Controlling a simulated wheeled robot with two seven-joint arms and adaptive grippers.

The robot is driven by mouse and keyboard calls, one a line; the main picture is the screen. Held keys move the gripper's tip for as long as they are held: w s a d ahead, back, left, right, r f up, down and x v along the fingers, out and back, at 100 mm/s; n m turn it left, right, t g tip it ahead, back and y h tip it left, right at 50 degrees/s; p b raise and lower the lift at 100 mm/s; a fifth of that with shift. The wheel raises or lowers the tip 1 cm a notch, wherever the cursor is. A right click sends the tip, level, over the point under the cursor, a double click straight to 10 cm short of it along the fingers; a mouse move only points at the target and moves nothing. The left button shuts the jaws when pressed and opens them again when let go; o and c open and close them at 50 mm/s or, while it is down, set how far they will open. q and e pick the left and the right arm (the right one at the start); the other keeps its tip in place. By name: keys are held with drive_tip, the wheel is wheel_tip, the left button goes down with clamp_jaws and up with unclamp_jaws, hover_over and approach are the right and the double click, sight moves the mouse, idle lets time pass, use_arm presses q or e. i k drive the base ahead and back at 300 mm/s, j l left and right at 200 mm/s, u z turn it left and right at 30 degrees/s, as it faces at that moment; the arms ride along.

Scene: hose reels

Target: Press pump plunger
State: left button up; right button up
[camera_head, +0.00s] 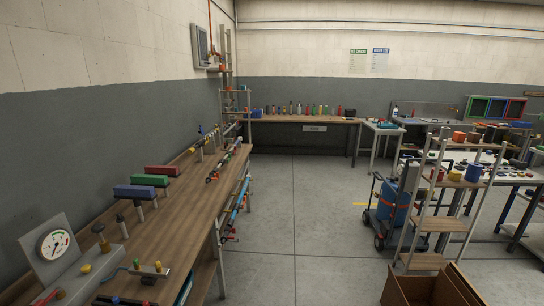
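A grey unit with a round white dial gauge (54,244) stands at the near left end of the long wooden bench. I cannot tell for certain which knob is the plunger. Neither of my grippers shows in the head view, and nothing is seen touching the unit.
The wooden bench (190,200) runs along the left wall, with blue (134,191), green (149,180) and red (162,170) blocks. A small fitting (150,270) lies near the unit. The floor (290,230) is clear mid-view; a blue cart (393,205), shelf ladder (440,224) and carton (430,288) stand right.

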sight(97, 229)
drive_tip(key=u, duration=1.65)
